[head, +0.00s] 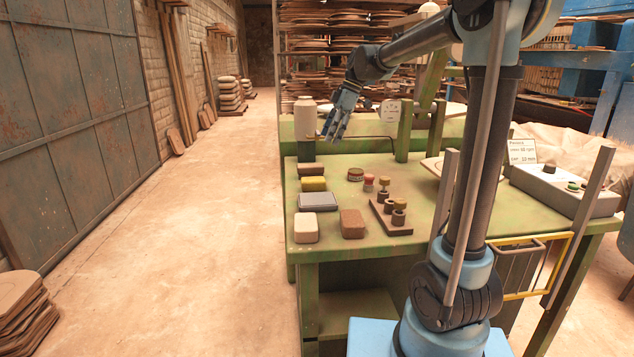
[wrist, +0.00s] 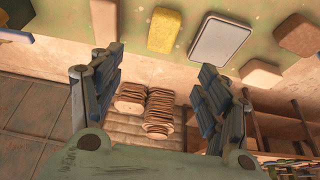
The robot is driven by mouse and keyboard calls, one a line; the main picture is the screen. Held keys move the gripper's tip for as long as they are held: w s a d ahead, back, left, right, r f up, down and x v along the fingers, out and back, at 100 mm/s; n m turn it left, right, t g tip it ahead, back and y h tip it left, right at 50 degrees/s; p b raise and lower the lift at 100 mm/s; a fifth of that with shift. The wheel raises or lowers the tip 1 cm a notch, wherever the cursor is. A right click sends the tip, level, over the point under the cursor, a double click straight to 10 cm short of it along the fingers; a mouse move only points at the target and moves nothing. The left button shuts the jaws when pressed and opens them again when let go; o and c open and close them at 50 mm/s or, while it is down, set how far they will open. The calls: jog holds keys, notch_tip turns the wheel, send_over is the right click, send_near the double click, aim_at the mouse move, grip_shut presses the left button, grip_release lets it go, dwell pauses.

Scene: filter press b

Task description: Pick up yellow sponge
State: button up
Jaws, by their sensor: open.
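The yellow sponge (head: 314,184) lies on the green table near its left edge, between a brown block and a grey flat case. It also shows in the wrist view (wrist: 164,31), at the top, beyond the fingertips. My gripper (head: 331,137) is in the air over the table's far left part, above and behind the sponge, apart from it. In the wrist view its two fingers (wrist: 158,72) are spread with nothing between them.
The brown block (head: 310,169) is just behind the sponge, and the grey case (head: 318,202) just in front. A beige block (head: 306,227) and a rough brown block (head: 352,223) lie nearer. A peg rack (head: 390,218) stands to the right. A canister (head: 305,117) stands behind.

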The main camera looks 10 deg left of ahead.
send_over(314, 178)
jog(key=d, duration=0.2)
jog(key=f, duration=1)
jog(key=shift+w+f, duration=0.2)
jog(key=shift+w, duration=0.2)
jog(key=shift+s+x, duration=0.15)
jog(key=shift+x, duration=1.4)
jog(key=shift+s+x, duration=0.2)
jog(key=shift+x, duration=1.35)
jog(key=shift+d, duration=0.1)
jog(key=c, duration=1)
